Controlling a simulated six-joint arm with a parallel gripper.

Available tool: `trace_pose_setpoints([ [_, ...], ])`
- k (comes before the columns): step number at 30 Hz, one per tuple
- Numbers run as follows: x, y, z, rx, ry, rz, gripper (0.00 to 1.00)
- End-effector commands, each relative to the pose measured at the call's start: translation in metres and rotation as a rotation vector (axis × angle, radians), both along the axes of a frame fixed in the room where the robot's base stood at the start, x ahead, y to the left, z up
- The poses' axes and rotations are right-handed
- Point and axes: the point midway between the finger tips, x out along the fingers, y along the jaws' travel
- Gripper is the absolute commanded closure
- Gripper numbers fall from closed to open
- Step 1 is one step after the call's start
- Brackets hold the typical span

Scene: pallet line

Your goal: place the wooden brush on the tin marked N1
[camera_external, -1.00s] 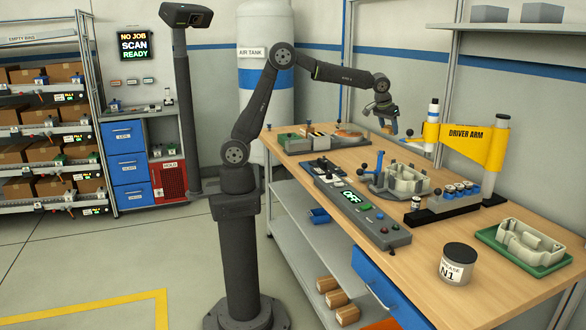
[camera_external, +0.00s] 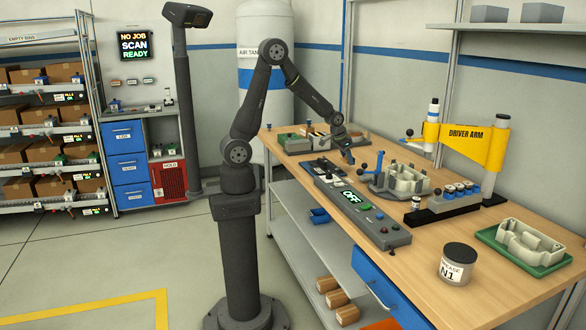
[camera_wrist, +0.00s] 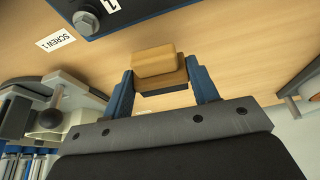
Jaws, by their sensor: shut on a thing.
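The wooden brush (camera_wrist: 160,62), a tan block with a dark underside, sits between the blue fingers of my gripper (camera_wrist: 163,88) in the wrist view. The fingers are shut on it. In the external view my gripper (camera_external: 347,156) is low over the far part of the workbench, just behind the control box; the brush is too small to make out there. The tin marked N1 (camera_external: 457,266), a white-labelled round can with a dark lid, stands upright near the front right of the bench, well apart from my gripper. Its lid top is bare.
A grey control box (camera_external: 362,212) with an OFF display lies between my gripper and the tin. A fixture with a pale casting (camera_external: 405,182), the yellow driver arm (camera_external: 470,141) and a green tray (camera_external: 520,250) stand to the right. Bare wood surrounds the tin.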

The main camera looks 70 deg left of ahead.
Motion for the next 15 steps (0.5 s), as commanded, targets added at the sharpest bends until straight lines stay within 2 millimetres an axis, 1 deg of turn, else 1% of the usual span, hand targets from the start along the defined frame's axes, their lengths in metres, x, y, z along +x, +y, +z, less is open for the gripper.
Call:
trace_pose_setpoints([
  [5,0.016,-0.015,0.017,0.001,0.025,-0.111,0.73],
  [8,0.03,-0.031,0.032,0.007,0.051,-0.219,0.73],
  [11,0.045,-0.051,0.052,0.02,0.082,-0.349,0.73],
  [15,0.064,-0.085,0.085,0.05,0.138,-0.559,0.73],
])
